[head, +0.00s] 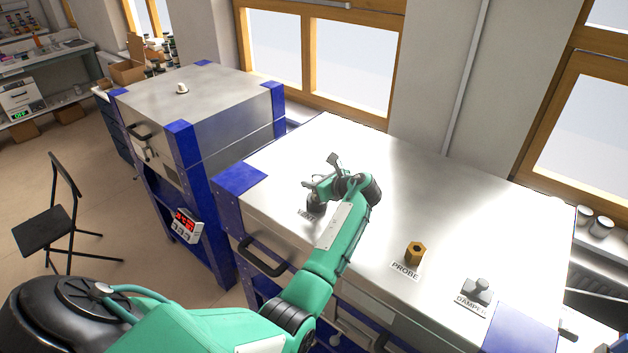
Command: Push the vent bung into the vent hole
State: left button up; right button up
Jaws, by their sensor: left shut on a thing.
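My left gripper (316,206) points down over the front left part of the near kiln's steel lid (400,175). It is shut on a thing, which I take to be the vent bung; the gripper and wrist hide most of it. A label (304,214) lies on the lid beside the gripper, partly covered and hard to read. The vent hole is hidden from this view, so I cannot tell whether the bung is in it or above it. My right gripper is not in view.
On the same lid stand a brass hex fitting (415,253) labelled PROBE and a grey damper knob (478,291) labelled DAMPER. A second kiln (195,100) with a small pale plug (182,88) on top stands to the left. The lid's back half is clear.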

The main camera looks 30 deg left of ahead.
pick_arm(q)
jog(key=shift+f, duration=0.95)
jog(key=o, duration=1.1)
jog(key=shift+c, duration=0.2)
jog(key=shift+d, duration=0.1)
jog(key=shift+d+b, duration=0.3)
jog(key=shift+b, duration=0.15)
jog(key=b+v, duration=0.5)
jog(key=v, duration=0.8)
